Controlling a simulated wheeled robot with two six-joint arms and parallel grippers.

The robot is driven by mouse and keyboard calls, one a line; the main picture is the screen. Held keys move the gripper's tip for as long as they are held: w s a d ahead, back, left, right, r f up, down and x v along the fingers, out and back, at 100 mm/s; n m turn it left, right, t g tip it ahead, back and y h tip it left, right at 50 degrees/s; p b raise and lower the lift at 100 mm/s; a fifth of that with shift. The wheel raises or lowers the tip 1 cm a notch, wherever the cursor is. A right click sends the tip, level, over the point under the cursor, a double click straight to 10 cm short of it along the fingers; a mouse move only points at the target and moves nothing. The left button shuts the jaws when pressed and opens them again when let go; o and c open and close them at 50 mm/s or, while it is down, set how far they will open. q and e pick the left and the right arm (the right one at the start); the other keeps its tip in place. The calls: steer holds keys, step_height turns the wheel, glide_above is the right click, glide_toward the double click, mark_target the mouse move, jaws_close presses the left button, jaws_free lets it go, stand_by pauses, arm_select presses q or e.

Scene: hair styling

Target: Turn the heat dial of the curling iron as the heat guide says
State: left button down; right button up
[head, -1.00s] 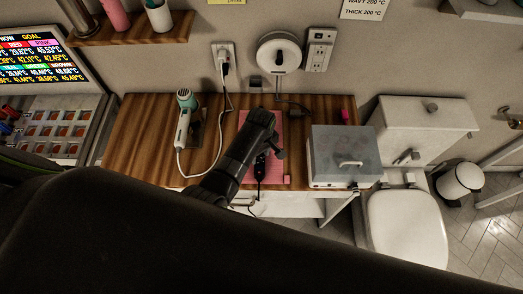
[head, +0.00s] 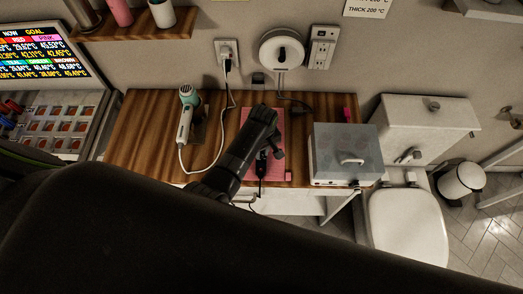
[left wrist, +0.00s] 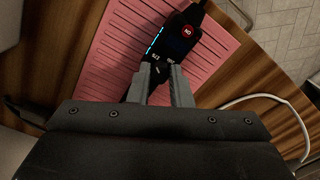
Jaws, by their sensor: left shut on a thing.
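The curling iron (left wrist: 178,42) is black and lies on a pink ribbed mat (left wrist: 120,45); its body also shows in the head view (head: 262,166), partly hidden by my arm. In the left wrist view it has a red ON button, a dark display and a cyan light strip. My left gripper (left wrist: 157,72) is shut on its small heat dial (left wrist: 156,67), which is mostly hidden between the fingertips; the white marks beside it are too small to read surely. The heat guide (head: 367,8) is cut off at the top; "THICK 200 °C" shows. My right gripper is not in view.
A teal and white hair dryer (head: 186,115) with a white cord lies left on the wooden counter (head: 140,130). A grey lidded box (head: 345,150) stands right of the mat, beside the toilet (head: 405,225). Outlets (head: 228,50) with plugged cords are on the wall.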

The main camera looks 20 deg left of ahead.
arm_select(q)
steer(key=m, duration=1)
steer(key=shift+m, duration=2.4)
steer(key=c, duration=1.3)
jaws_free()
steer(key=shift+w, duration=0.1)
